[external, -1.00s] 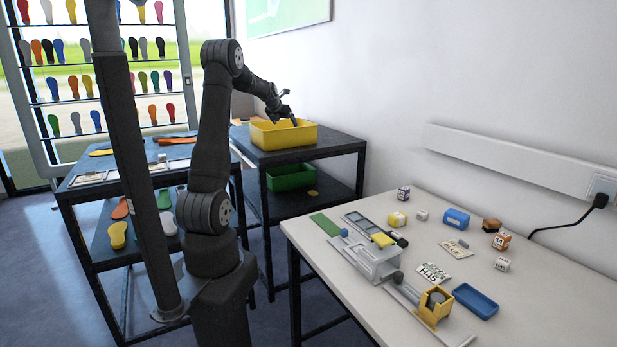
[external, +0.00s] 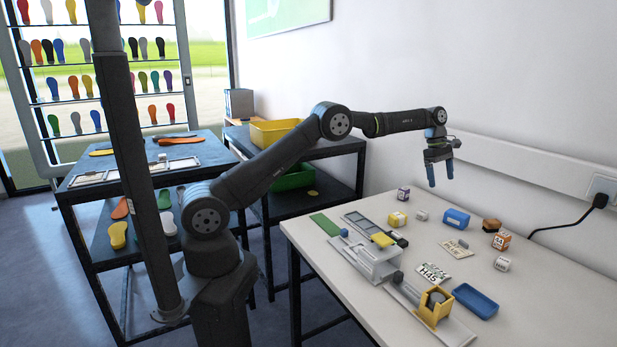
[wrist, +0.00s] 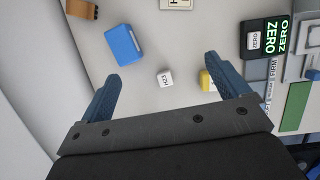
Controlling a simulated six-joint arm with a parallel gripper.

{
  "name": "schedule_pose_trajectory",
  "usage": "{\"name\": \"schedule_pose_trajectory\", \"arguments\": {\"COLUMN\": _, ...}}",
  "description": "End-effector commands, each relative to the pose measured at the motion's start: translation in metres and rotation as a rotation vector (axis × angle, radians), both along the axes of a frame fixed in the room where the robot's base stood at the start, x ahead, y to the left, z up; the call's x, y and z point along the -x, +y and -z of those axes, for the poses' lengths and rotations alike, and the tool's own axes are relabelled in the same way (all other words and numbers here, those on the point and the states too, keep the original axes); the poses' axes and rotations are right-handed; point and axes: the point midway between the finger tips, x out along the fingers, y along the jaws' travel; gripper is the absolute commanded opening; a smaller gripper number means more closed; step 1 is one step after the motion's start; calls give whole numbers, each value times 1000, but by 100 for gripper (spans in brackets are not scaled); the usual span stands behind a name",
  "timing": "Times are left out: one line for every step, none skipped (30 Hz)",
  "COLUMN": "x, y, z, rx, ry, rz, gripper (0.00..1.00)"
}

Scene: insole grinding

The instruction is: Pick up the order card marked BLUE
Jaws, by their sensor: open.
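My gripper (external: 441,180) is open and empty, pointing down above the back part of the white table. It also shows in the wrist view (wrist: 162,68), with its two blue fingers spread apart. Two cards lie flat on the table. One card (external: 433,273) has large dark print that looks like H45. The other card (external: 456,248) lies behind it, with a small object on it and print too small to read. A card edge (wrist: 176,3) shows at the top of the wrist view. I cannot read BLUE on any card.
Under the gripper stand a blue box (external: 456,218), a small white cube (wrist: 165,78) and a yellow block (external: 398,218). A grey machine (external: 375,260) and a blue tray (external: 475,300) are nearer the front. Orange-brown boxes (external: 501,240) stand at right.

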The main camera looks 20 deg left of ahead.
Motion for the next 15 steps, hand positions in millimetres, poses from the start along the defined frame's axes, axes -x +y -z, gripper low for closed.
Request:
{"name": "schedule_pose_trajectory", "arguments": {"x": 25, "y": -18, "z": 5, "rx": -8, "ry": 5, "rz": 79, "gripper": 93}}
{"name": "schedule_pose_trajectory", "arguments": {"x": 37, "y": -24, "z": 7, "rx": -14, "ry": 8, "rz": 119, "gripper": 93}}
{"name": "schedule_pose_trajectory", "arguments": {"x": 50, "y": -32, "z": 9, "rx": -19, "ry": 12, "rz": 165, "gripper": 93}}
{"name": "schedule_pose_trajectory", "arguments": {"x": 58, "y": -36, "z": 10, "rx": -22, "ry": 14, "rz": 191, "gripper": 93}}
{"name": "schedule_pose_trajectory", "arguments": {"x": 65, "y": -40, "z": 11, "rx": -24, "ry": 16, "rz": 215, "gripper": 93}}
{"name": "schedule_pose_trajectory", "arguments": {"x": 72, "y": -43, "z": 12, "rx": -27, "ry": 18, "rz": 238, "gripper": 93}}
{"name": "schedule_pose_trajectory", "arguments": {"x": 75, "y": -45, "z": 14, "rx": -28, "ry": 19, "rz": 250, "gripper": 93}}
{"name": "schedule_pose_trajectory", "arguments": {"x": 78, "y": -46, "z": 15, "rx": -29, "ry": 19, "rz": 259, "gripper": 93}}
{"name": "schedule_pose_trajectory", "arguments": {"x": 81, "y": -47, "z": 18, "rx": -31, "ry": 21, "rz": 267, "gripper": 93}}
{"name": "schedule_pose_trajectory", "arguments": {"x": 83, "y": -48, "z": 21, "rx": -31, "ry": 21, "rz": 269, "gripper": 93}}
{"name": "schedule_pose_trajectory", "arguments": {"x": 84, "y": -49, "z": 25, "rx": -32, "ry": 22, "rz": 270, "gripper": 93}}
{"name": "schedule_pose_trajectory", "arguments": {"x": 86, "y": -50, "z": 32, "rx": -32, "ry": 22, "rz": 270, "gripper": 93}}
{"name": "schedule_pose_trajectory", "arguments": {"x": 87, "y": -50, "z": 38, "rx": -32, "ry": 22, "rz": 269, "gripper": 93}}
{"name": "schedule_pose_trajectory", "arguments": {"x": 89, "y": -51, "z": 44, "rx": -32, "ry": 22, "rz": 269, "gripper": 93}}
{"name": "schedule_pose_trajectory", "arguments": {"x": 91, "y": -52, "z": 53, "rx": -33, "ry": 23, "rz": 268, "gripper": 93}}
